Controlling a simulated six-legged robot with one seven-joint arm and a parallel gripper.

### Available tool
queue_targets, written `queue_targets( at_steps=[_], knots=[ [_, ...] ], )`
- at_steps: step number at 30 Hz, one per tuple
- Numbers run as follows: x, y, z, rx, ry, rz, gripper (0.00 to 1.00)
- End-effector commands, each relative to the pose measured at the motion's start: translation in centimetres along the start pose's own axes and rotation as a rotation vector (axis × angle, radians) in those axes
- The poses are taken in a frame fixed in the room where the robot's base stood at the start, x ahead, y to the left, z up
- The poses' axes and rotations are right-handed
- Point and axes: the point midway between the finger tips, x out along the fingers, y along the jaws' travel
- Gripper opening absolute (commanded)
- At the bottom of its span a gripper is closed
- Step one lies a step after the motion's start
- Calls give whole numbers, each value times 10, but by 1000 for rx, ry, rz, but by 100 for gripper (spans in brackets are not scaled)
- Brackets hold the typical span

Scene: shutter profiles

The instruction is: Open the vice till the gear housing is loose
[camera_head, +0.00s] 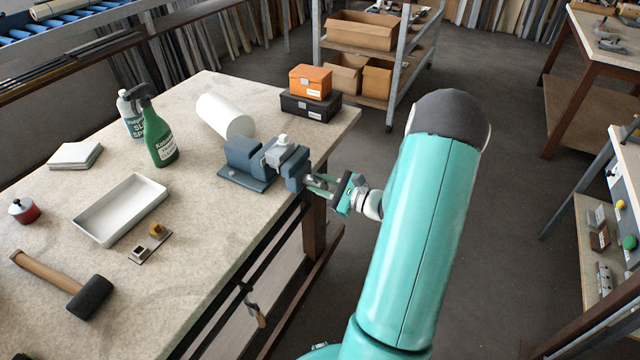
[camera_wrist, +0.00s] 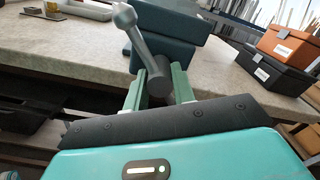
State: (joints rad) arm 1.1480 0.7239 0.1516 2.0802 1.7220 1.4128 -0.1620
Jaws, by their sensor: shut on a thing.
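The blue vice (camera_head: 245,160) is fixed near the right edge of the workbench, its jaws towards the edge. The light grey gear housing (camera_head: 281,154) sits between the jaws, its top showing above them. Whether it touches both jaws is too small to tell. My gripper (camera_head: 320,184) reaches the vice's outer end from the right. In the wrist view, its two green fingers (camera_wrist: 161,88) stand on either side of the dark round screw end of the vice handle (camera_wrist: 147,45). The handle's grey bar leans up and left to a ball end. The wrist view does not show the housing.
A white tray (camera_head: 120,210) and a hammer (camera_head: 65,282) lie at left.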

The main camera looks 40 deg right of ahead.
Motion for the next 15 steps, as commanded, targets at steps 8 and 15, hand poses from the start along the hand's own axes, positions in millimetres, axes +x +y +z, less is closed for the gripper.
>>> queue_targets(
  at_steps=[8, 15],
  knots=[
    [0, 0, 0, -179, 0, 0, 0],
    [0, 0, 0, -401, -1, 1, 0]
  ],
)
